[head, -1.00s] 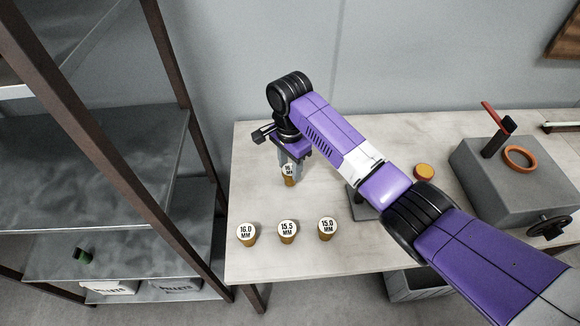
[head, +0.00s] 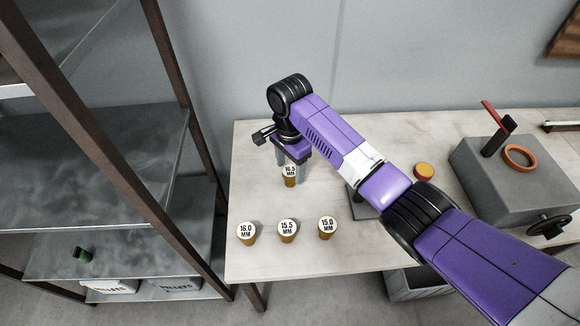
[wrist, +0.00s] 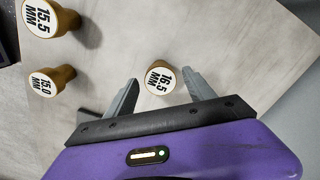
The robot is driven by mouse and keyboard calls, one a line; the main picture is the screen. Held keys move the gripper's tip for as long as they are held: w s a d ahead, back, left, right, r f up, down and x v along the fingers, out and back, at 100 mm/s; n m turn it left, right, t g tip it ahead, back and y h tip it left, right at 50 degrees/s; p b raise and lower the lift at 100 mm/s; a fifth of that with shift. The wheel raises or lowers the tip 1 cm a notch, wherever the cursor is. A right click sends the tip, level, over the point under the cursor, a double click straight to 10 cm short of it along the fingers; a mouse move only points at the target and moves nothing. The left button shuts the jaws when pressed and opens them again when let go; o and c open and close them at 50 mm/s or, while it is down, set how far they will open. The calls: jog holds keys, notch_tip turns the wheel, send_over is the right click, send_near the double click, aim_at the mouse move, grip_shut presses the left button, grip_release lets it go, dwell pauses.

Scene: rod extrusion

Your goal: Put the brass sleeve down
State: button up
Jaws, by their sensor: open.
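The brass sleeve marked 16.5 MM (head: 290,176) stands upright on the table, behind the row of other sleeves. My gripper (head: 288,172) is just above and around it, pointing down. In the wrist view the 16.5 sleeve (wrist: 160,81) sits between the two grey fingers of my gripper (wrist: 162,92), with gaps on both sides, so the jaws are open. Three more brass sleeves stand in front, marked 16.0 (head: 246,233), 15.5 (head: 288,230) and 15.0 (head: 327,227). The 15.5 (wrist: 48,18) and 15.0 (wrist: 50,80) also show in the wrist view.
The pale table (head: 300,262) has free room around the sleeves. A grey machine block (head: 500,185) with an orange ring and red lever stands at right. An orange-topped round piece (head: 424,171) is behind my arm. A metal shelf (head: 110,170) rises on the left.

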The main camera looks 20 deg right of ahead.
aim_at(290, 171)
notch_tip(290, 171, up, 12)
jog(key=p, duration=0.1)
dwell(0.8)
